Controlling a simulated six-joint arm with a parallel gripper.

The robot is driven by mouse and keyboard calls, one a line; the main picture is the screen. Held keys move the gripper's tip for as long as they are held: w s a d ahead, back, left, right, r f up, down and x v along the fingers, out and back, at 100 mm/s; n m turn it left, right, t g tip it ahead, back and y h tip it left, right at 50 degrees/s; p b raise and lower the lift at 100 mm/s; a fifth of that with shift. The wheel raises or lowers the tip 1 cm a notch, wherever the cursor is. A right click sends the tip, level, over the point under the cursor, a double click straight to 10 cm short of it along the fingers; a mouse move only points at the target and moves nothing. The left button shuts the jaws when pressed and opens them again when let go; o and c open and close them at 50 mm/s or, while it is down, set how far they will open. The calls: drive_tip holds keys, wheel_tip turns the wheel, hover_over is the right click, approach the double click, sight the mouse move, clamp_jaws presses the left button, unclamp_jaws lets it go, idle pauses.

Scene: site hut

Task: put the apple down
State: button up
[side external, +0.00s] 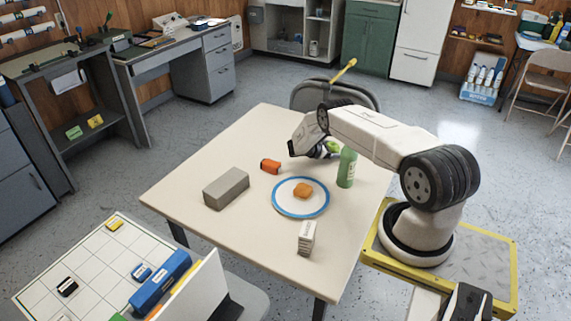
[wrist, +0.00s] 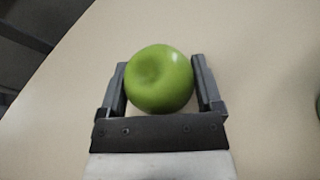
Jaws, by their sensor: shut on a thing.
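The green apple (wrist: 160,79) sits between the two fingers of my gripper (wrist: 160,85) in the wrist view, with a finger on each side. My gripper is shut on it. In the side external view the apple (side external: 332,146) shows only partly, behind my gripper (side external: 325,152) and near the green bottle. The gripper is over the far right part of the pale table (side external: 255,135). I cannot tell whether the apple touches the tabletop.
A blue-rimmed plate (side external: 283,207) holds an orange-brown item (side external: 303,191). A grey block (side external: 226,188), an orange-red object (side external: 270,166) and a small white box (side external: 306,238) are also on the table. The table's far left part is clear.

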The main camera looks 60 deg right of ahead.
drive_tip(key=shift+f, duration=0.15)
drive_tip(key=o, duration=1.1)
drive_tip(key=shift+o, duration=0.2)
drive_tip(key=v, duration=1.2)
